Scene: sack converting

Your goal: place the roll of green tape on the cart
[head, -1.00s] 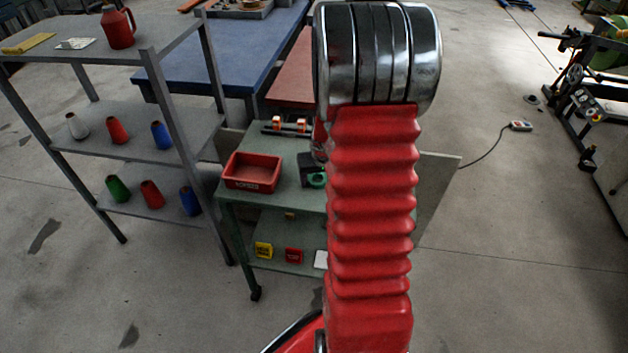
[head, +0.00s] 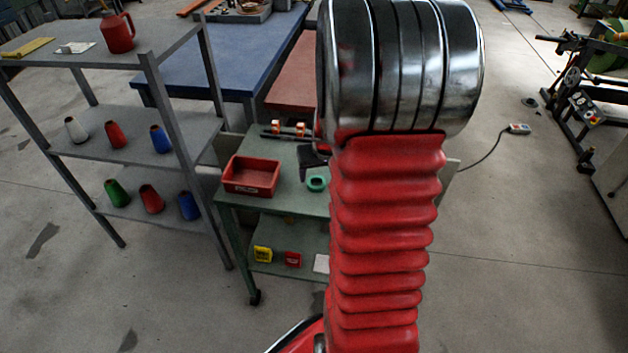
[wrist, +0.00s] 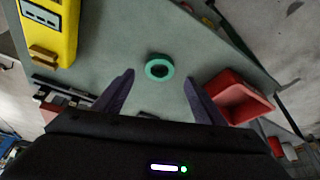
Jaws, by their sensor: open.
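The roll of green tape (head: 316,184) lies flat on the green top of the cart (head: 283,205), right of a red bin. In the wrist view the tape (wrist: 148,70) shows as a ring with an open centre, on the bare cart top (wrist: 120,45). My gripper (wrist: 158,78) is open, and its two dark fingers point towards the tape from either side in the picture. Nothing is held between them. The fingers look apart from the tape. In the head view my arm hides most of my gripper and the cart's right part; one dark finger (head: 308,160) shows.
The red bin (head: 251,176) stands on the cart's left part; a rack with orange parts (head: 288,130) is behind. A yellow object (wrist: 62,45) is in the wrist view. A grey shelf (head: 150,210) with several cones stands left. Blue and red tables are behind.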

